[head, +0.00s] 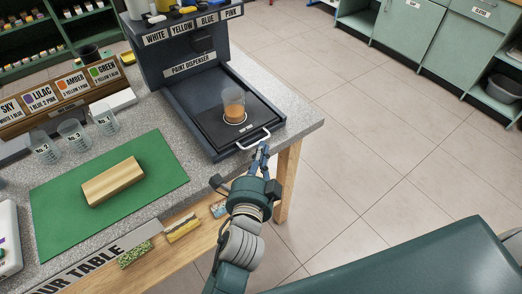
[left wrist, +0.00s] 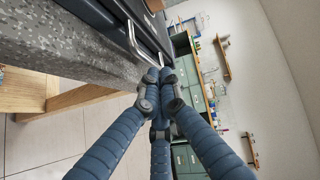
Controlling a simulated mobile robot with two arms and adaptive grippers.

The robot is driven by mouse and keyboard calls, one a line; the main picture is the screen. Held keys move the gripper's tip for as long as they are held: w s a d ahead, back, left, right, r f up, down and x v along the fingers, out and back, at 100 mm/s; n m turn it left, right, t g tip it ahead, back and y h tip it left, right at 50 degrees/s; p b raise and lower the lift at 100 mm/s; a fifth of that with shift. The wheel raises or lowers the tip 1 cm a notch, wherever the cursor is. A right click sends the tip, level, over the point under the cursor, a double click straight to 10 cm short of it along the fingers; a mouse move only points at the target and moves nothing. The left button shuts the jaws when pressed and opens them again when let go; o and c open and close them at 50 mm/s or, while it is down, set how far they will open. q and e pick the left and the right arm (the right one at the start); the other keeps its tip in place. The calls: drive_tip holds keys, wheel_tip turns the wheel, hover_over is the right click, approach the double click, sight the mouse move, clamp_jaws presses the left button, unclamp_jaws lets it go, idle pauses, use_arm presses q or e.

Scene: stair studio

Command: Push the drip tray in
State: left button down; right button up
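The dark drip tray (head: 213,137) sticks out from the base of the paint dispenser (head: 180,60) on the table. A clear cup with orange-brown paint (head: 234,108) stands on it. The tray's pale handle (head: 254,139) is at its front end, and it also shows in the left wrist view (left wrist: 134,42). My left gripper (head: 262,150) is at the handle, its fingertips very near it; I cannot tell whether they touch. In the left wrist view its fingers (left wrist: 158,74) are drawn together with nothing between them. My right gripper is out of view.
A green mat (head: 60,215) with a wooden block (head: 113,182) lies to the left. Several clear cups (head: 72,133) stand behind it near the colour card rack (head: 62,100). The table edge is close to my arm; open tiled floor lies to the right.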

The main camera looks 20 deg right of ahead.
sight(245, 128)
use_arm(q)
drive_tip(key=w+a, duration=0.1)
drive_tip(key=w, duration=0.1)
drive_tip(key=w+p, duration=0.1)
drive_tip(key=w, duration=0.2)
drive_tip(key=w+a+p, duration=0.1)
drive_tip(key=w, duration=0.1)
drive_tip(key=shift+w+a, duration=0.2)
drive_tip(key=shift+a, duration=0.15)
drive_tip(key=shift+w, duration=0.2)
drive_tip(key=shift+s, duration=0.1)
